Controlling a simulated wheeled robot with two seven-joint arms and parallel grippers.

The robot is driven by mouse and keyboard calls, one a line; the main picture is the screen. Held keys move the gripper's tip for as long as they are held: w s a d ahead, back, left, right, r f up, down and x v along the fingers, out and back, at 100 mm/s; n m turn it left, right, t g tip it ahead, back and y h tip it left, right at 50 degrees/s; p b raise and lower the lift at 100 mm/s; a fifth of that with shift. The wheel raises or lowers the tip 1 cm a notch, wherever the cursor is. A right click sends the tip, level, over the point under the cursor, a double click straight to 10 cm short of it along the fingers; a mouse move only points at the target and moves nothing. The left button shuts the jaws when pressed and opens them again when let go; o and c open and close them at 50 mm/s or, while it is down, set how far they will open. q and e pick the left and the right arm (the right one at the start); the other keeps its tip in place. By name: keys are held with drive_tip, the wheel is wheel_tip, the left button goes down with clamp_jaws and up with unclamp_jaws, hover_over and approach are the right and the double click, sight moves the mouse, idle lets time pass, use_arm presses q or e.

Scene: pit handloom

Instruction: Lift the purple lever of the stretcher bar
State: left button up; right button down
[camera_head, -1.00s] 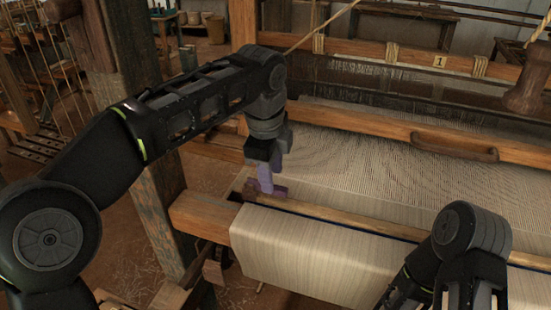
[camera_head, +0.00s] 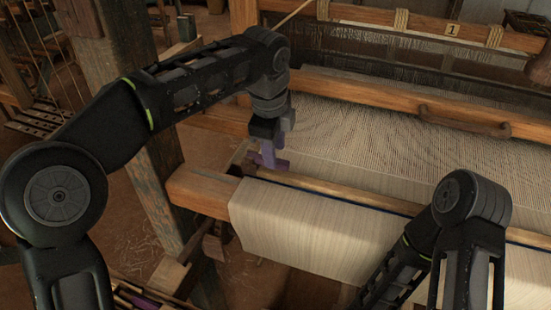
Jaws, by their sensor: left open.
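The purple lever (camera_head: 268,155) of the stretcher bar shows at the left end of the woven cloth, by the front wooden beam. One part stands upright and another lies low across its foot. My left gripper (camera_head: 268,140) points down right over it, with the lever's upper part at or between its fingers. It is open. I cannot tell whether the fingers touch the lever, and the fingers hide its top. The rest of the stretcher bar is hard to make out. My right arm enters from the bottom right; its gripper is out of the picture.
The wooden front beam (camera_head: 203,190) carries the rolled cloth (camera_head: 300,222). A wooden post (camera_head: 125,85) stands close behind my left arm. A crossbar with a handle (camera_head: 463,121) spans the warp. A small purple thing (camera_head: 145,302) lies at the bottom left.

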use_arm(q)
drive_tip(key=shift+w+d+f, duration=0.1)
drive_tip(key=shift+w+f, duration=0.05)
drive_tip(key=shift+f, duration=0.6)
drive_tip(key=shift+w+f, duration=0.1)
drive_tip(key=shift+f, duration=0.6)
drive_tip(key=shift+c, duration=0.4)
clamp_jaws()
